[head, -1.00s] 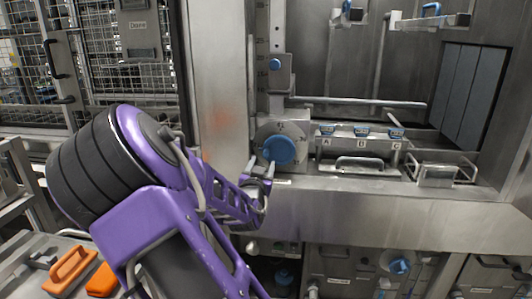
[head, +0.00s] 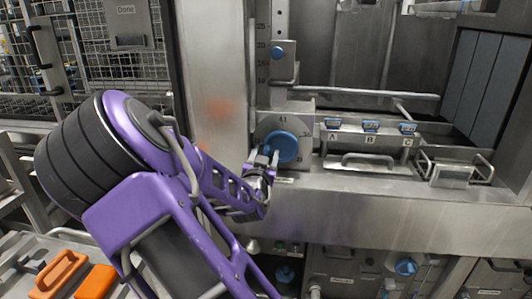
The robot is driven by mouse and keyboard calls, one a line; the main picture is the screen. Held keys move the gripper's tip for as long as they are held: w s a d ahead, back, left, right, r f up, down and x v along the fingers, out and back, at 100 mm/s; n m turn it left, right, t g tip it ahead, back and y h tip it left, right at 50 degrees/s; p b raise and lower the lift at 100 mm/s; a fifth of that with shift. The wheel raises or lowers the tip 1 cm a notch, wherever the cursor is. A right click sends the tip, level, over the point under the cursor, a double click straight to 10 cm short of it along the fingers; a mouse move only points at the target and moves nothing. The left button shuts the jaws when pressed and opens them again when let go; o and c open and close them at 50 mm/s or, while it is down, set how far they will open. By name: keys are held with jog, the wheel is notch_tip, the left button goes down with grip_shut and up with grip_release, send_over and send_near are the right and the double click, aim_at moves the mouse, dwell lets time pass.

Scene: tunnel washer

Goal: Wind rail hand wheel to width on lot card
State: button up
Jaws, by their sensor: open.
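The blue hand wheel (head: 284,146) sits on a grey numbered dial (head: 262,127) on the washer's front, left of the opening. My gripper (head: 264,157) is open at the wheel's left lower edge, with its fingers overlapping the wheel in the picture. I cannot tell whether they touch it. Above the wheel, a vertical scale (head: 262,50) with numbers runs beside a rail bracket with a blue knob (head: 277,53). The numbers on the dial are too small to read surely. I cannot make out a lot card with a width.
Right of the wheel is a ledge with blue-topped stations A (head: 332,124), B (head: 370,126) and C (head: 407,128). A steel post (head: 211,80) is left of the wheel. Orange handled blocks (head: 62,272) lie at lower left.

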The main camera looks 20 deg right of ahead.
grip_shut()
dwell(0.6)
